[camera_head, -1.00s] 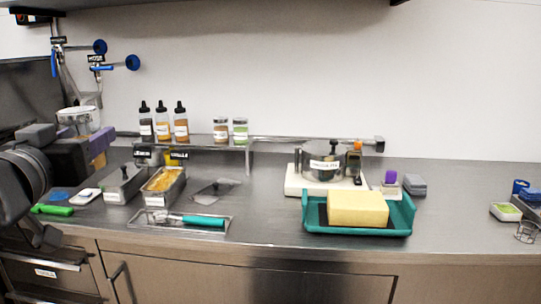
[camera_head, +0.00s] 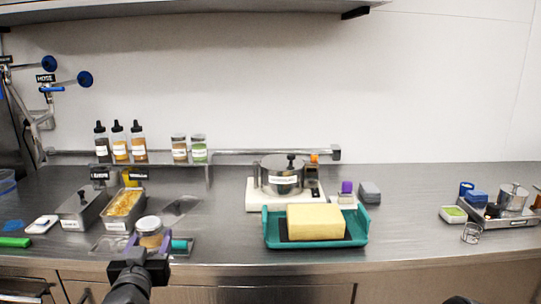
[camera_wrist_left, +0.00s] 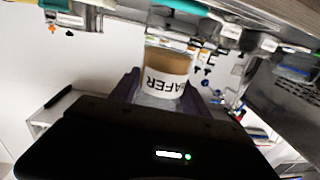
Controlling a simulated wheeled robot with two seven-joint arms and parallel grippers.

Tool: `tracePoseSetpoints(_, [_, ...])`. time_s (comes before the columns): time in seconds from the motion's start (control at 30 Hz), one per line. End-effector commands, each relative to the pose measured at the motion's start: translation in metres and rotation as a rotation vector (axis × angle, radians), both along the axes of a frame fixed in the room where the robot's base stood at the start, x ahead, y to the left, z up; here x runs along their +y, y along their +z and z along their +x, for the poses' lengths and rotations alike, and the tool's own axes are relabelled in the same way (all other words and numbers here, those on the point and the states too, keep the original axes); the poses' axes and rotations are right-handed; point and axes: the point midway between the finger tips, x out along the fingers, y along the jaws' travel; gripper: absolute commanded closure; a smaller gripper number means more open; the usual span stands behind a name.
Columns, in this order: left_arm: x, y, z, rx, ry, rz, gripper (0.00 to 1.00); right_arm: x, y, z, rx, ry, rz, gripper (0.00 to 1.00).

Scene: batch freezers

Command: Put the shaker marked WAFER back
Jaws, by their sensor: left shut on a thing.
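The shaker marked WAFER (camera_wrist_left: 166,82) is a clear jar with tan contents and a white label; the wrist view shows the letters "AFER". It also shows in the head view (camera_head: 149,230), upright, in front of the counter's left part. My left gripper (camera_head: 141,254) is shut around it, with a purple finger on each side. In the head view the held shaker overlaps the tray with the teal-handled tool. A raised steel shelf (camera_head: 232,153) behind carries two similar jars, one brown (camera_head: 179,148) and one green (camera_head: 198,149).
Several squeeze bottles (camera_head: 120,142) stand left of the jars on the shelf. Metal pans (camera_head: 83,210) sit on the counter below. A teal tray (camera_head: 275,231) with a yellow block and a pot (camera_head: 281,178) on a white base are mid-counter. The shelf right of the green jar looks clear.

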Motion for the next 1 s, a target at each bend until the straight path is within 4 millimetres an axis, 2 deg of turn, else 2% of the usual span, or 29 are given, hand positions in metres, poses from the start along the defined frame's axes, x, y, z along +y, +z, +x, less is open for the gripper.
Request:
tracePoseSetpoints(0.03, [-0.008,-0.02,0.004,0.013,-0.013,-0.002,0.88,0.0,0.007,0.0,0.0,0.0,0.0,0.4])
tracePoseSetpoints(0.2, [-0.034,-0.083,0.009,0.011,-0.055,-0.003,0.88,0.0,0.018,0.0,0.0,0.0,0.0,0.4])
tracePoseSetpoints(0.3, [-0.048,-0.114,0.008,0.009,-0.079,-0.003,0.88,0.0,0.023,0.0,0.0,0.0,0.0,0.4])
tracePoseSetpoints(0.4, [-0.059,-0.136,0.005,0.005,-0.098,-0.004,0.88,0.0,0.027,0.0,0.0,0.0,0.0,0.4])
tracePoseSetpoints(0.6, [-0.069,-0.156,0.002,-0.002,-0.115,-0.002,0.88,0.0,0.032,0.0,0.0,0.0,0.0,0.4])
tracePoseSetpoints(1.0, [-0.069,-0.155,0.002,-0.003,-0.115,-0.002,0.88,0.0,0.033,0.0,0.0,0.0,0.0,0.4])
